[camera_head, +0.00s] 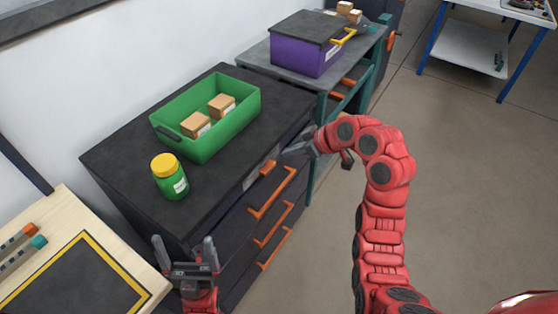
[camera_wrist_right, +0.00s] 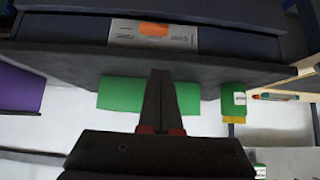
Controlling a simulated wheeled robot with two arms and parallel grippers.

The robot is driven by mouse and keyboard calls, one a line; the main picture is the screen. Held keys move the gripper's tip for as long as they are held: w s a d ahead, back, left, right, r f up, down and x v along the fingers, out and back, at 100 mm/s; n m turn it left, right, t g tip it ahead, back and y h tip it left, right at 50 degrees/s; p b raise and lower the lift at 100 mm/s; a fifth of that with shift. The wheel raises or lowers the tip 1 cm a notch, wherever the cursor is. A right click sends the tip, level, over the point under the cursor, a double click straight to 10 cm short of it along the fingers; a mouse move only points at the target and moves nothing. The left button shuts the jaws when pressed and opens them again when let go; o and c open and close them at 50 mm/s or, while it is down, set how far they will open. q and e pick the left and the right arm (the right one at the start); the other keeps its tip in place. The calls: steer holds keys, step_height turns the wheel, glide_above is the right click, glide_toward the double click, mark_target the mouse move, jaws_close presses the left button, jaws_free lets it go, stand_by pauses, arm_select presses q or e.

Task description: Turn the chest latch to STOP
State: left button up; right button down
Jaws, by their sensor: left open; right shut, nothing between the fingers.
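The chest latch (camera_head: 267,167) is a small orange piece on a grey plate, high on the front of the dark drawer chest (camera_head: 110,155). In the right wrist view the latch (camera_wrist_right: 155,29) sits mid-plate between two labels too blurred to read. That view shows the chest upside down. My right gripper (camera_head: 287,153) is shut and empty beside the chest's top front edge, apart from the latch. Its closed fingers (camera_wrist_right: 158,78) also show in the wrist view. My left gripper (camera_head: 186,242) is open and empty near the chest's near end.
A green bin (camera_head: 212,143) with two boxes and a green jar with yellow lid (camera_head: 170,177) stand on the chest. Orange drawer handles (camera_head: 272,195) stick out below the latch. A purple box (camera_head: 305,55) stands on the grey bench behind. The floor at right is clear.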

steer(key=p, duration=0.2)
glide_above(264, 169)
steer(key=s+d, duration=0.2)
step_height(264, 169, down, 7)
step_height(264, 169, down, 2)
steer(key=shift+w+d+f+p, duration=0.15)
steer(key=shift+p, duration=0.25)
steer(key=shift+f, duration=0.75)
